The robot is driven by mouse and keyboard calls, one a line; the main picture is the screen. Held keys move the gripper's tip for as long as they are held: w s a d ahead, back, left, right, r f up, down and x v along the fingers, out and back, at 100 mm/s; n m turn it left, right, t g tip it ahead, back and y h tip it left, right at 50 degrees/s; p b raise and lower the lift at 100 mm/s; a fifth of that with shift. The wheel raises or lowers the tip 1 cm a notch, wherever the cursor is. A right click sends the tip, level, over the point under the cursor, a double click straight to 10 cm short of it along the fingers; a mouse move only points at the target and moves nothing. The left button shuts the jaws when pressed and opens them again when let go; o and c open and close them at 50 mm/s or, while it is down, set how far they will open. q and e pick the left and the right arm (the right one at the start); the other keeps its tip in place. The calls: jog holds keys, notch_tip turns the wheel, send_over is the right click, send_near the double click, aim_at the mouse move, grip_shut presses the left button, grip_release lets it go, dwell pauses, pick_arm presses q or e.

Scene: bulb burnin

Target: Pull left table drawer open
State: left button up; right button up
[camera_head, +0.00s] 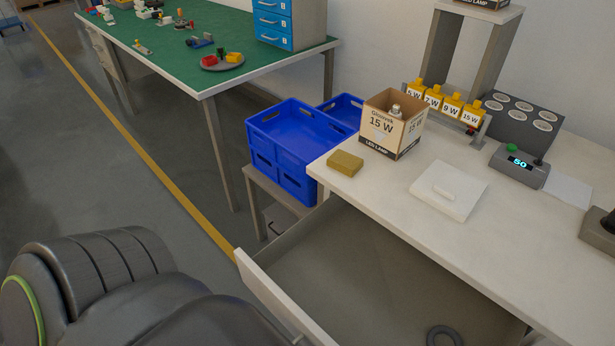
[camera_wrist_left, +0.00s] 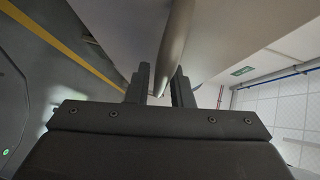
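The left table drawer stands pulled far out from under the white workbench (camera_head: 480,215) in the head view. Its pale front panel (camera_head: 272,297) faces lower left, and its grey interior (camera_head: 380,262) shows. A dark ring (camera_head: 443,336) lies inside, cut by the lower picture edge. The drawer handle is hidden in the head view; a rounded grey bar, seemingly this handle (camera_wrist_left: 177,45), shows in the left wrist view. My left gripper (camera_wrist_left: 161,88) has its fingers on both sides of the bar, with little gap, and appears shut on it. My right gripper is not in view.
Blue crates (camera_head: 290,140) stand on a low stand left of the workbench. A cardboard lamp box (camera_head: 390,125), a yellow-brown block (camera_head: 345,164) and a white plate (camera_head: 448,190) rest on top. A green-topped table (camera_head: 165,45) stands behind; open floor lies left.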

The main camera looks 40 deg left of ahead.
pick_arm(q)
jog(key=b+v, duration=0.2)
jog(key=v, duration=1.5)
jog(key=shift+s+b, duration=0.2)
jog(key=shift+b, duration=0.2)
jog(key=shift+a+r, duration=0.1)
